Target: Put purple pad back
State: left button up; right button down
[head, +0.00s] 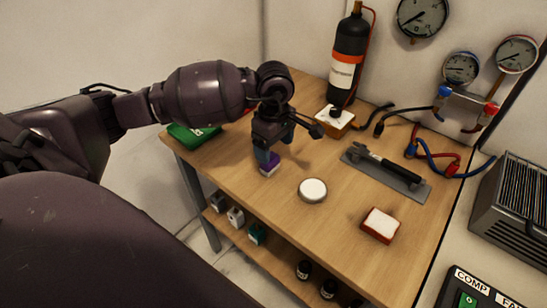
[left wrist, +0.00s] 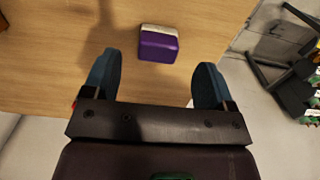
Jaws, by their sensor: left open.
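The purple pad (head: 269,165), with a pale layer on one side, rests on the wooden table (head: 235,165) near its left front edge. My left gripper (head: 274,148) is above it, pointing down, with its blue fingers apart. In the left wrist view the purple pad (left wrist: 158,47) lies ahead of and roughly between the open fingertips (left wrist: 158,62), with nothing gripped. The head view partly hides the pad behind a finger. My right gripper is not in view.
A round white-topped disc (head: 313,190) and a red pad (head: 380,226) lie to the right. An orange-sided pad (head: 334,118) sits by the black cylinder (head: 348,50). A black-handled tool (head: 385,172) lies on the right. A green item (head: 193,132) is at the left edge.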

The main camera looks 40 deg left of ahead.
pick_arm(q)
notch_tip(320, 180, up, 5)
jog(key=shift+f, duration=0.1)
dwell(0.5)
jog(key=shift+f, duration=0.1)
